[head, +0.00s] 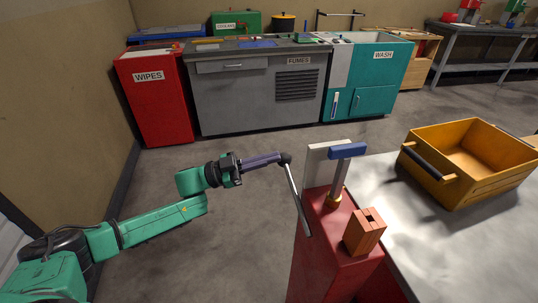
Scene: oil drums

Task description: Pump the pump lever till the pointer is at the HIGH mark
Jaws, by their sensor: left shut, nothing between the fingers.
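The red pump cabinet (342,235) stands at lower centre. A thin grey lever rod (299,200) with a dark knob (286,158) rises beside its left edge. On top, a metal post with a brass collar (334,200) carries a blue bar (348,150). A pale upright panel (322,158) stands behind the post; I cannot make out any pointer or HIGH mark. My left gripper (275,159) is shut and empty, its fingertips at the dark knob; whether they touch it is unclear. My right gripper is not in view.
An orange block (364,234) with a dark slot sits on the cabinet's top. A grey table (420,255) adjoins at right and bears a yellow crate (475,180). A red WIPES cabinet (155,105) and grey and teal units stand behind. The floor between is clear.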

